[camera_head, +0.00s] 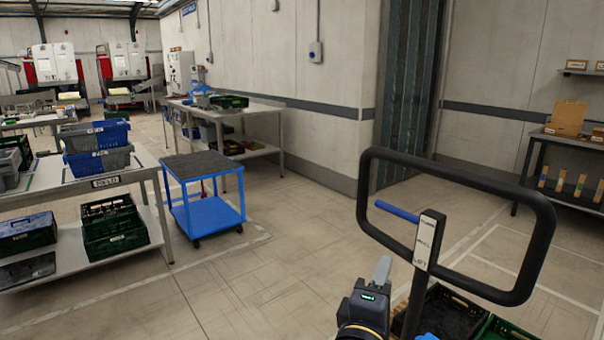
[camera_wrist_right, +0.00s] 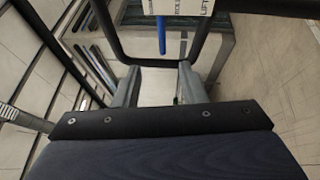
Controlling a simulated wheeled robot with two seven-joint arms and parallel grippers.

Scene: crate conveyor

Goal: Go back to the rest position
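My right gripper (camera_head: 382,268) is at the bottom centre-right of the head view, just left of the post of a black loop handle (camera_head: 545,235). The right wrist view shows its two grey fingers (camera_wrist_right: 158,82) spread apart, with no object held between them. The handle has a blue lever (camera_head: 397,211) and a white label plate marked LIFT (camera_head: 428,240). In the wrist view, the blue lever (camera_wrist_right: 161,35) and the label plate (camera_wrist_right: 178,6) lie beyond the fingertips. I cannot tell how far off they are. My left gripper is not in view.
Green-black crates (camera_head: 452,318) sit low behind the handle. A blue cart (camera_head: 207,215) stands on open floor at centre-left. A table (camera_head: 145,165) with blue and grey crates is at left. A workbench (camera_head: 270,107) stands along the wall, and shelving (camera_head: 545,140) is at right.

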